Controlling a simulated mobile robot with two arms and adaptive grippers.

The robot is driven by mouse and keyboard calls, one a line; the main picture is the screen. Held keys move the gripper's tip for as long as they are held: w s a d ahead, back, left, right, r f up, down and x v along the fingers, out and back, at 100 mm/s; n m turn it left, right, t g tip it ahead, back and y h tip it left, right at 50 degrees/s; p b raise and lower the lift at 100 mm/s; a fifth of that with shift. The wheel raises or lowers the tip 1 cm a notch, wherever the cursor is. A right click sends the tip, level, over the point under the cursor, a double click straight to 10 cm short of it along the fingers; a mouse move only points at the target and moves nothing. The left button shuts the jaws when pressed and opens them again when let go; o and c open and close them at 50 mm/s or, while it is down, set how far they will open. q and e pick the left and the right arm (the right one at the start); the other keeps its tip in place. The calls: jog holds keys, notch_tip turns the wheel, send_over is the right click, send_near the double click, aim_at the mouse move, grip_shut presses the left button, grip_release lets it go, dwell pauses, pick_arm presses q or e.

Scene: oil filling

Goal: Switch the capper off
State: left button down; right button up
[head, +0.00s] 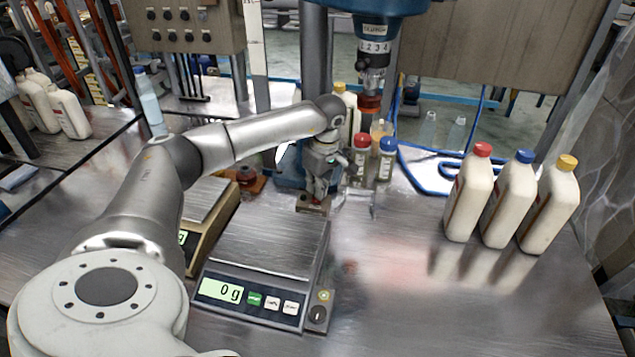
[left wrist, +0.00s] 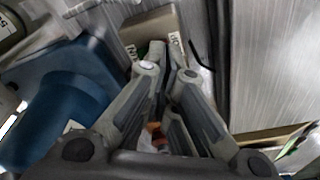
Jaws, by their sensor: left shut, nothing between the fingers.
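The capper is a blue machine with a blue head (head: 375,8) and a red-brown chuck (head: 370,103) hanging at the top centre. Its blue base also shows in the left wrist view (left wrist: 62,108). A small tan switch box (head: 312,203) stands at the foot of the capper, and it also shows in the left wrist view (left wrist: 150,24) with white labels partly hidden by my fingers. My left gripper (head: 318,193) is shut and empty, pointing down with its fingertips right at the box. I cannot tell whether they touch it. The switch itself is mostly hidden. My right gripper is not in view.
A scale (head: 270,240) reading 0 g stands in front of the box, with another scale (head: 205,205) to its left. Small jars with red (head: 361,158) and blue (head: 386,160) caps stand right of my gripper. Three capped bottles (head: 512,205) stand right. The front right table is clear.

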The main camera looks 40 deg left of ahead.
aim_at(317, 200)
pick_arm(q)
jog(key=shift+r+p, duration=1.8)
jog(key=shift+r, duration=0.8)
